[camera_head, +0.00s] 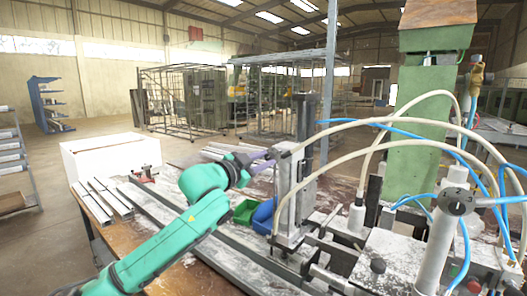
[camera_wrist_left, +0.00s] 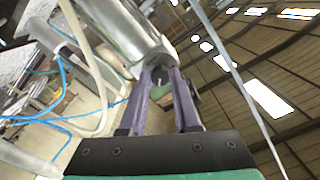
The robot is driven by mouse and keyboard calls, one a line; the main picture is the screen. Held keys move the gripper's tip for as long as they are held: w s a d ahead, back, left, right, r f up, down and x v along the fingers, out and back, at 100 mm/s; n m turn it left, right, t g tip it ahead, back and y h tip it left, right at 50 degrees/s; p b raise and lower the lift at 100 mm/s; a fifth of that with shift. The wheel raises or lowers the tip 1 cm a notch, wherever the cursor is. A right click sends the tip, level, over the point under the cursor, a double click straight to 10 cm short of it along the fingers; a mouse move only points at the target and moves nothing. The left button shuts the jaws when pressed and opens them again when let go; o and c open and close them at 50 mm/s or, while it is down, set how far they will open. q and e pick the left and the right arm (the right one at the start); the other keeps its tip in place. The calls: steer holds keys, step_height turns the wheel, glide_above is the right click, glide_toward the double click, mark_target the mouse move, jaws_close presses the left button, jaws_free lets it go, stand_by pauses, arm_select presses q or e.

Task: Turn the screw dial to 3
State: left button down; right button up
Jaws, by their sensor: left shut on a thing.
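My left gripper (camera_head: 268,158) reaches the upper side of the upright grey clamp unit (camera_head: 292,190) in the head view. In the left wrist view its two purple fingers (camera_wrist_left: 161,72) are shut on a small dark knob at the end of a silver cylinder (camera_wrist_left: 122,35). The knob is mostly hidden between the fingertips, and no mark on it is readable. A dark round dial (camera_head: 457,202) with a pale figure like a 3 is on the light cylinder at the right. I cannot tell whether the held knob turns that dial. My right gripper is not in view.
White and blue hoses (camera_head: 410,122) arch over the right of the bench. A green bin (camera_head: 244,211) and a blue bin (camera_head: 264,215) stand below my left gripper. Metal profiles (camera_head: 165,222) lie along the bench. A green machine column (camera_head: 420,130) rises behind.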

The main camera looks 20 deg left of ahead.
arm_select(q)
steer(key=shift+m+p, duration=1.05)
steer(key=shift+m, duration=0.35)
steer(key=c, duration=0.6)
jaws_free()
steer(key=shift+s, duration=0.1)
steer(key=b+v, duration=0.7)
steer(key=v, duration=0.7)
steer(key=shift+s, duration=0.25)
